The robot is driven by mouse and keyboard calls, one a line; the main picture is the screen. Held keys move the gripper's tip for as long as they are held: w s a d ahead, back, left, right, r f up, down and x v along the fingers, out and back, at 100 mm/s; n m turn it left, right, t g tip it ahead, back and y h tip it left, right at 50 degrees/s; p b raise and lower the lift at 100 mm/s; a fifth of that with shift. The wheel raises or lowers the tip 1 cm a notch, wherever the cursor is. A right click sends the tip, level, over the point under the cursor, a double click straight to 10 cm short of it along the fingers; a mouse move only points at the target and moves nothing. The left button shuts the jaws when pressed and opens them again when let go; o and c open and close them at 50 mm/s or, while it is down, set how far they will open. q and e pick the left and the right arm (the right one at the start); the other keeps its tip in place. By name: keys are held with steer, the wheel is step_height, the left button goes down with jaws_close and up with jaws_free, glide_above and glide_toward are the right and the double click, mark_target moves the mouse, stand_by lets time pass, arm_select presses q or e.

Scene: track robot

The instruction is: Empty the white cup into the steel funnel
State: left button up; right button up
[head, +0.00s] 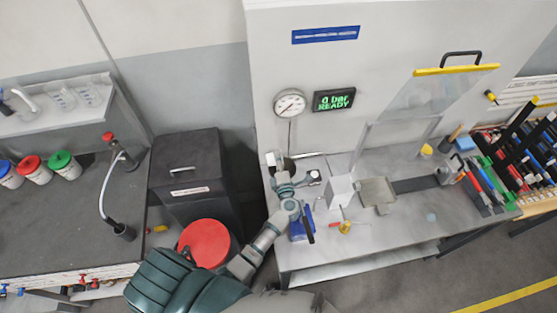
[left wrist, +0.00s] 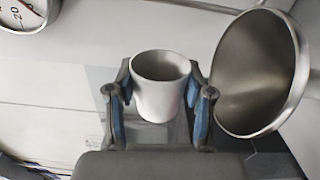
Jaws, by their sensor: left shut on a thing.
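In the left wrist view the white cup (left wrist: 160,88) is between the two fingers of my left gripper (left wrist: 158,100), which is shut on its sides. The cup's mouth shows, and it stands roughly upright in that picture. Its contents cannot be made out. The steel funnel (left wrist: 258,75) is close to the right of the cup, its wide mouth open toward the camera; the two look apart. In the head view my left gripper (head: 280,176) is at the left end of the workbench, below the gauge; cup and funnel are small there. My right gripper is not in view.
A pressure gauge (head: 290,103) and a display reading "0 bar READY" (head: 334,100) are on the wall panel. A white block (head: 341,190) and a metal tray (head: 378,192) are on the bench to the right. A red-lidded bin (head: 204,242) stands at lower left.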

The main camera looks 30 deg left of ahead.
arm_select(q)
steer(key=shift+s, duration=0.2)
steer(key=n, duration=0.4)
steer(key=shift+s+a+f+n, duration=0.25)
steer(key=shift+a+f+n, duration=0.05)
steer(key=shift+n, duration=0.1)
steer(key=shift+a+f+n+b, duration=0.1)
steer(key=shift+f+n+b, duration=0.2)
steer(key=shift+n, duration=0.5)
steer(key=shift+s+a+f+n+b, duration=0.1)
steer(key=shift+f+n+b, duration=0.05)
steer(key=shift+n+b, duration=1.05)
steer(key=n+b, duration=0.2)
steer(key=b, duration=0.1)
steer(key=shift+f+n+b, duration=0.15)
steer(key=shift+n+b, duration=0.25)
steer(key=n+b, duration=0.5)
steer(key=shift+d, duration=0.2)
step_height(320, 180, up, 6)
steer(key=p, duration=0.5)
steer(key=shift+p, duration=0.4)
